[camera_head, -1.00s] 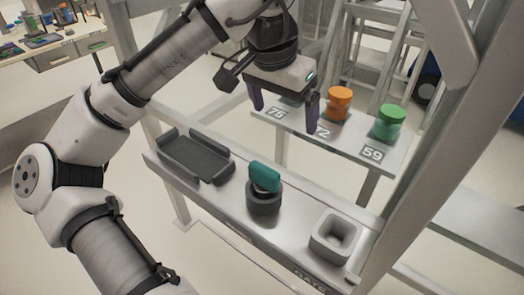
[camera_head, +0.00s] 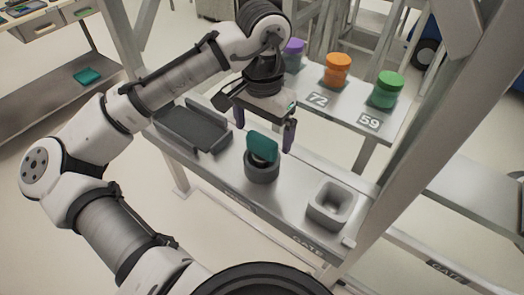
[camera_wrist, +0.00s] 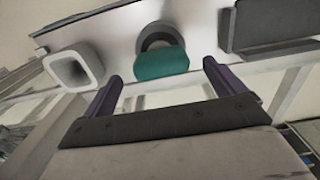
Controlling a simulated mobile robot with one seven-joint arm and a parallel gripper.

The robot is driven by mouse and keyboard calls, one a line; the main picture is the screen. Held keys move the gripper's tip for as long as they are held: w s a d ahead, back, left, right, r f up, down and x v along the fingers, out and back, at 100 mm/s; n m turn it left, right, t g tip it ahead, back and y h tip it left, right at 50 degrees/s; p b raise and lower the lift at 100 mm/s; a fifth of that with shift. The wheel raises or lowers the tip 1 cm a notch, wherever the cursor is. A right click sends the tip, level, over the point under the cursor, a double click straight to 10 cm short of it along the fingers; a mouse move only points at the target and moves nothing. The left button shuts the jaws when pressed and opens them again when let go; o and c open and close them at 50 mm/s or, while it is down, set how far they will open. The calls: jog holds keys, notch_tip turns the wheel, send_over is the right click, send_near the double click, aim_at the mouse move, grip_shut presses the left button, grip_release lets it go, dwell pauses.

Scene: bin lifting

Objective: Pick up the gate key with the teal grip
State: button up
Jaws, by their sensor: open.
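The gate key's teal grip (camera_head: 262,147) stands up out of a round dark grey holder (camera_head: 261,170) on the metal shelf. My gripper (camera_head: 262,133) is open and empty, just above and behind the teal grip, with its purple fingers spread to either side in the head view. In the wrist view the teal grip (camera_wrist: 161,63) lies ahead of my open fingers (camera_wrist: 160,80), roughly midway between them. The fingers do not appear to touch it. The lower part of the key is hidden in the holder.
A square grey socket (camera_head: 332,204) stands to the right on the shelf (camera_head: 293,200), and a dark tray (camera_head: 195,128) lies to the left. Behind, purple (camera_head: 293,54), orange (camera_head: 338,70) and green (camera_head: 386,89) knobs stand on a second shelf. A slanted frame post (camera_head: 440,100) rises at right.

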aim_at(262, 137)
jog(key=shift+f, duration=1.55)
jog(key=shift+c, duration=0.3)
jog(key=c, duration=1.5)
